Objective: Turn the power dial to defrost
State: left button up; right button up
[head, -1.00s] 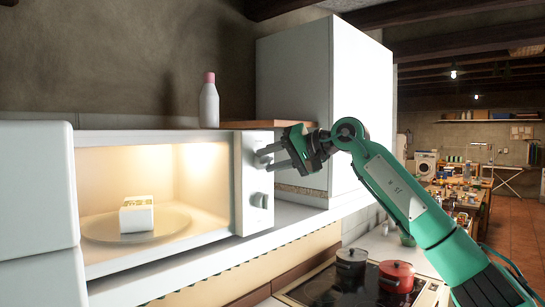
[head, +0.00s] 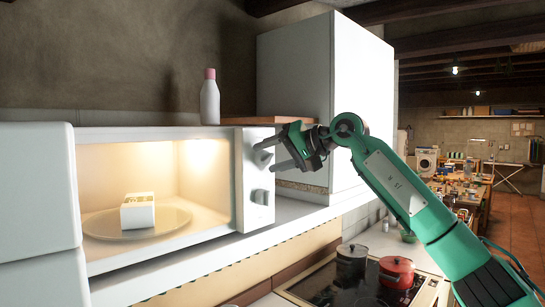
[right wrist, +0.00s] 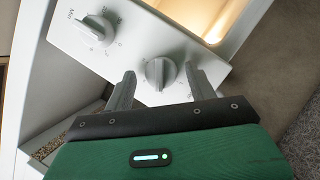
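My right gripper (head: 268,155) is open at the upper dial. In the right wrist view, that dial (right wrist: 160,73) shows between the two fingertips (right wrist: 160,73), with gaps on both sides. The other dial (right wrist: 95,31) lies farther up and left. The dial markings are too small to read surely. My left gripper is not in view.
A tall white cabinet (head: 295,80) stands close behind the panel on the right. A pink-capped bottle (head: 210,103) stands on top of the microwave. Below right is a hob with a black pot (head: 351,258) and a red pot (head: 396,268).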

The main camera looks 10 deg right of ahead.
jog(key=shift+s+d+r, duration=0.1)
jog(key=shift+s+d+b, duration=0.15)
jog(key=shift+d+b, duration=0.15)
jog(key=b+v, duration=0.4)
jog(key=v, duration=0.9)
